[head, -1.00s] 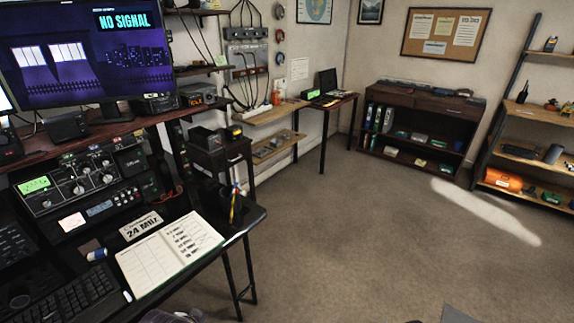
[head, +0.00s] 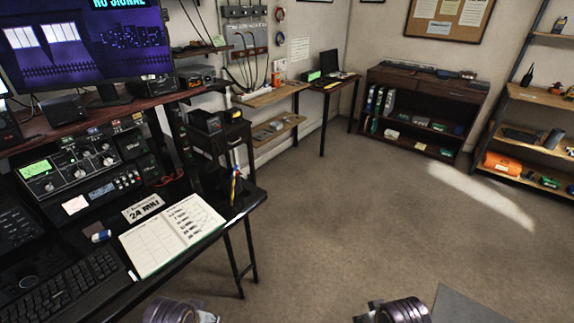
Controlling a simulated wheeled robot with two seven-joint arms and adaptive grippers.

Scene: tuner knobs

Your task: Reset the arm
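The radio tuner unit (head: 85,165) stands on the desk at the left, with several knobs, a lit green display and a smaller display below. The monitor (head: 90,45) above it shows a night skyline, with the NO SIGNAL label cut by the top edge. My two arms show only as ribbed purple-grey joint parts at the bottom edge, one left of centre and one right of centre. Neither gripper's fingers are in view. No arm part touches the tuner in this view.
On the desk lie an open notebook (head: 172,235), a 24 MHz card (head: 143,208), a keyboard (head: 65,292) and a pen holder (head: 226,186). A low cabinet (head: 420,110) and a shelf rack (head: 530,110) stand at the back right. The carpet (head: 350,220) between is clear.

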